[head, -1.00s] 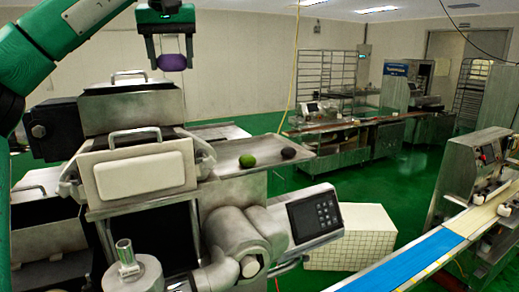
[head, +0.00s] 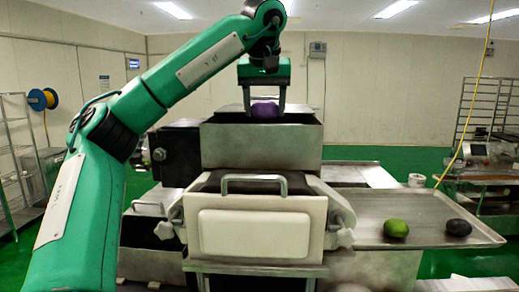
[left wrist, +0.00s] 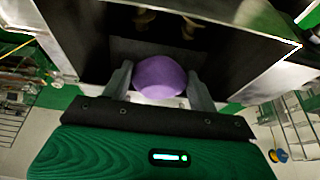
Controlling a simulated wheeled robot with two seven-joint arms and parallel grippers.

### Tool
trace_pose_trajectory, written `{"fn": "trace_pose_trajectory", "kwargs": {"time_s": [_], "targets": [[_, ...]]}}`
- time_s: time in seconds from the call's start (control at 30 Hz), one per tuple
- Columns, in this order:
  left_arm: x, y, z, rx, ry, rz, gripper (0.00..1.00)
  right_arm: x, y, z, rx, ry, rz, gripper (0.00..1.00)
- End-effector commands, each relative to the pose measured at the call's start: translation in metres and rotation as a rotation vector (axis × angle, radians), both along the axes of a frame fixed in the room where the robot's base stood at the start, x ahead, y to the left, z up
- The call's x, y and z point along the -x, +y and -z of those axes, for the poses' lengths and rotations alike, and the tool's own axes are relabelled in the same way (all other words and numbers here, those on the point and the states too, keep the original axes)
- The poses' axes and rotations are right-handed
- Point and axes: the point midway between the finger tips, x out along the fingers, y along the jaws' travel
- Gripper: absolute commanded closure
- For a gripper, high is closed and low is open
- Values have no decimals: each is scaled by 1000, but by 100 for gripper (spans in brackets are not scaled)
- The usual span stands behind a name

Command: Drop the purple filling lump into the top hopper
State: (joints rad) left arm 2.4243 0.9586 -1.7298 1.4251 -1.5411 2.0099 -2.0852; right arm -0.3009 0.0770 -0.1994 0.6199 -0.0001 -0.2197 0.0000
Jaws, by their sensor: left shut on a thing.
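The purple filling lump (head: 265,110) is held between the two fingers of my left gripper (head: 264,106). It sits at the top of the steel top hopper (head: 262,146), at or just above the rim in the head view. In the left wrist view the lump (left wrist: 160,77) is between the fingertips, and the dark inside of the hopper (left wrist: 125,50) opens beyond it. Pale parts show deep inside. The lump's lower side is hidden in the head view. My right gripper is not in view.
A steel tray (head: 428,226) to the right of the machine bears a green lump (head: 396,227) and a dark lump (head: 458,227). A white front box with a handle (head: 255,230) stands below the hopper. A rack stands at the far right.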

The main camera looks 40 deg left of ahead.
Motion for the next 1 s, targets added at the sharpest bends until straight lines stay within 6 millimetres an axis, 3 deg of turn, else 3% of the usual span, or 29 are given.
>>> {"fn": "trace_pose_trajectory", "kwargs": {"time_s": [0.17,0.43,0.47,0.57,1.0], "targets": [[0,0,9,1,-1,0,65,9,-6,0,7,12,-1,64],[0,0,10,0,-2,-1,65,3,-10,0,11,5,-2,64],[0,0,10,0,-2,-1,37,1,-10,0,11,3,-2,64],[0,0,10,0,-2,-1,17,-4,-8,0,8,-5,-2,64],[2,-2,5,-2,-1,1,15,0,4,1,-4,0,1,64]]}}
